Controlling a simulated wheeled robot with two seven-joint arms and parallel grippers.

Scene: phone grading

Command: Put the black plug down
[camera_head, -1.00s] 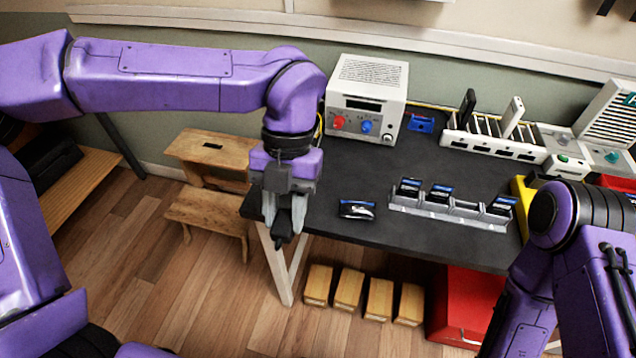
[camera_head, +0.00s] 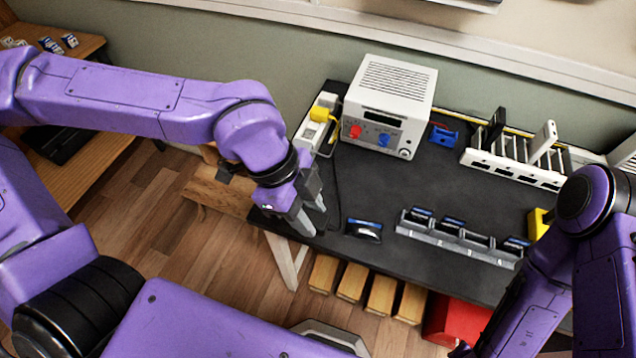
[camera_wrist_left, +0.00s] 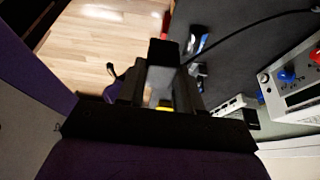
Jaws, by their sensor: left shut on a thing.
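My left gripper (camera_head: 312,218) is over the left front corner of the dark table (camera_head: 390,185), fingers pointing down and toward the right. In the left wrist view it is shut on the black plug (camera_wrist_left: 162,52), a dark block between the fingers. A black cable (camera_wrist_left: 245,32) runs away from near the plug across the table top. In the head view the plug is mostly hidden by the fingers, and I cannot tell whether it touches the table. My right arm shows at the right, but its gripper is out of view.
A white power supply (camera_head: 390,105) stands at the back, with a white power strip (camera_head: 312,125) and yellow plug (camera_head: 320,114) to its left. A phone-like device (camera_head: 364,230) lies right of my left gripper. A grey holder (camera_head: 455,240) and white rack (camera_head: 515,168) stand farther right.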

